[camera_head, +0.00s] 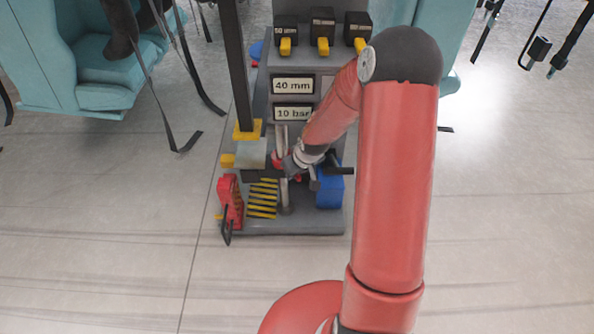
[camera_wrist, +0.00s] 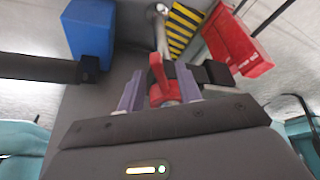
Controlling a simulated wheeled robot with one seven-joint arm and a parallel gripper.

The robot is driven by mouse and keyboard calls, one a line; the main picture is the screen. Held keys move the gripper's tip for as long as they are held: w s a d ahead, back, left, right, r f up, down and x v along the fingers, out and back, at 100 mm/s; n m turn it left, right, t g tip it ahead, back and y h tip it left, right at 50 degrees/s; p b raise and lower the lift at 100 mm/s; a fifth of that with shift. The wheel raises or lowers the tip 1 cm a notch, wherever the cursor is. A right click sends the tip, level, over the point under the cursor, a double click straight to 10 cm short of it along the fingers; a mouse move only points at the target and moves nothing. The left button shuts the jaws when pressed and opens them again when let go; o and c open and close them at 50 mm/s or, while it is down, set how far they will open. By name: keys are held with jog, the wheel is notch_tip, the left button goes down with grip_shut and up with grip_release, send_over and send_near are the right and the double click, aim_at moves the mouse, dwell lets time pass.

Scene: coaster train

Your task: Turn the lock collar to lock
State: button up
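A red part with a raised tab, which looks like the lock collar (camera_wrist: 160,82), sits between the two purple-grey fingers of my gripper (camera_wrist: 158,90) in the wrist view. The fingers stand apart on either side of it. I cannot tell whether both press on it. In the head view my gripper (camera_head: 287,164) reaches down to the lower part of the grey stand, and a bit of red (camera_head: 278,160) shows beside it. My arm and gripper hide most of the collar there, and its marks cannot be read.
A blue block (camera_head: 329,190) stands right of the gripper on the grey base (camera_head: 300,226). A black-and-yellow striped plate (camera_head: 263,198) and a red bracket (camera_head: 230,200) stand left. A dark post (camera_head: 237,65) rises behind. Signs read 40 mm and 10 bar. Open floor lies around.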

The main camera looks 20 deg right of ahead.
jog(key=p+v, duration=0.2)
jog(key=v, duration=0.5)
jog(key=shift+s+r, duration=0.2)
jog(key=shift+r, duration=0.15)
